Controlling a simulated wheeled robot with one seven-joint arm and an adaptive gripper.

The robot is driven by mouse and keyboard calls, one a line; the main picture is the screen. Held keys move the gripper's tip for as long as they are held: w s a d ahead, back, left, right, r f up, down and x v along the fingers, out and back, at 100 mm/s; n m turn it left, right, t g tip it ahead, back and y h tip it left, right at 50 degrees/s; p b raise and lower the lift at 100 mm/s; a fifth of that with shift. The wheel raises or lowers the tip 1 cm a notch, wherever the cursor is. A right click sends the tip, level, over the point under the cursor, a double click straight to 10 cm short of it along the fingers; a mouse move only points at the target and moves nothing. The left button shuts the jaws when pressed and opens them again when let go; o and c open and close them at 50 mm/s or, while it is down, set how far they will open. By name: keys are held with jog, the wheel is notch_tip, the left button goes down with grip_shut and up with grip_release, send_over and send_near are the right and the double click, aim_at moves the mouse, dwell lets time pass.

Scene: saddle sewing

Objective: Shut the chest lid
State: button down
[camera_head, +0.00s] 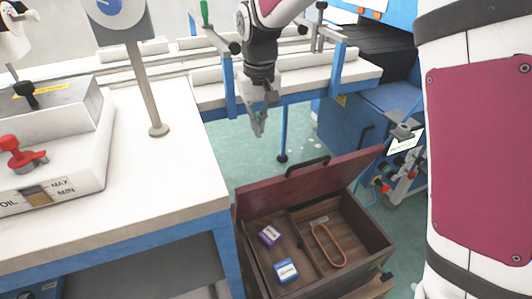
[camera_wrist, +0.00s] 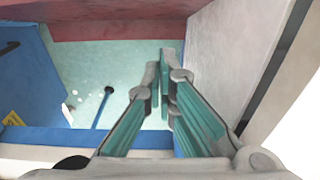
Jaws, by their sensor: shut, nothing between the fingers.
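The wooden chest (camera_head: 378,240) stands low in the lower middle of the head view, with its inside showing. Its reddish-brown lid (camera_head: 300,188) is raised at the back and has a dark handle (camera_head: 307,167) on its upper edge. My gripper (camera_head: 258,132) points down, above and behind the lid, apart from it. Its fingers are together and empty. In the wrist view my gripper (camera_wrist: 166,85) is in the middle, and a reddish-brown strip, likely the lid (camera_wrist: 120,20), crosses the top.
The chest holds a purple box (camera_head: 269,235), a blue box (camera_head: 286,270) and an orange loop (camera_head: 329,246). A white-topped table (camera_head: 165,180) stands at left, a long bench (camera_head: 340,78) behind, and a blue machine (camera_head: 375,115) at right. Green floor shows behind the chest.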

notch_tip(320, 180, down, 12)
jog(key=s+b, duration=0.2)
jog(key=b, duration=0.2)
jog(key=shift+d, duration=0.35)
jog(key=shift+s+f+b, duration=0.15)
jog(key=shift+b, duration=0.2)
